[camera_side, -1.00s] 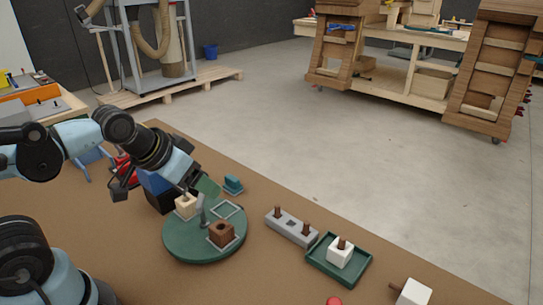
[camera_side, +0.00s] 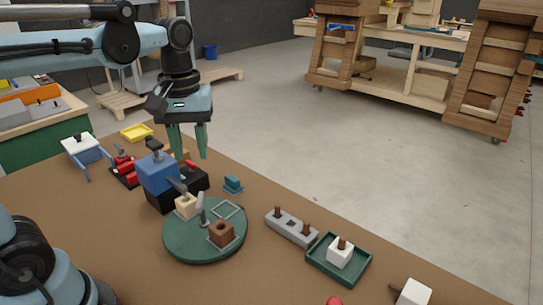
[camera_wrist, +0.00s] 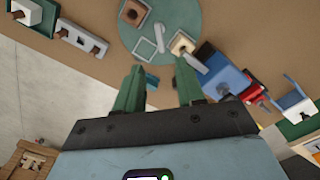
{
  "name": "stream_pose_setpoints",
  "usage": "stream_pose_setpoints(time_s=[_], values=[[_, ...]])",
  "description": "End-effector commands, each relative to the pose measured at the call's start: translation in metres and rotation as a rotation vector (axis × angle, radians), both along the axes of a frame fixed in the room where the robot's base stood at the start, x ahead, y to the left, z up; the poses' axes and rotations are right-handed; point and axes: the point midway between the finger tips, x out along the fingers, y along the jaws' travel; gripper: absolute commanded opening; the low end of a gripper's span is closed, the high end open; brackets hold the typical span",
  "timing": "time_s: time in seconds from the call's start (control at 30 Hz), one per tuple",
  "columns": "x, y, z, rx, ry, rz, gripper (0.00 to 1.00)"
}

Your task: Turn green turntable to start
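The green turntable (camera_side: 205,252) is a round disc flat on the brown table, with a short grey handle (camera_side: 202,213) standing near its middle. A cream block (camera_side: 186,206) and a brown block (camera_side: 221,235) with a hole sit on it, beside square outlines. It also shows in the wrist view (camera_wrist: 170,15), beyond my fingertips. My gripper (camera_side: 188,156) is raised behind the turntable, pointing down, apart from it. Its green fingers (camera_wrist: 160,82) are spread with nothing between them.
A blue and black device (camera_side: 160,175) stands just left of the turntable, and a small teal piece (camera_side: 233,185) lies behind it. A grey block with pegs (camera_side: 291,227) and a green tray (camera_side: 348,274) holding a white block (camera_side: 340,252) are to the right.

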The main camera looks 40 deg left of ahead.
Motion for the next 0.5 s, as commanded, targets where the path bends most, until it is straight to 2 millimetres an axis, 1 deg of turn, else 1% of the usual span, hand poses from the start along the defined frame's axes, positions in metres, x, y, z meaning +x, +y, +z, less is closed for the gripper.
stream_pose_setpoints(time_s=[0.5], values=[[0.000, 0.000, -0.071, 0.001, -0.004, -0.004, 0.38]])
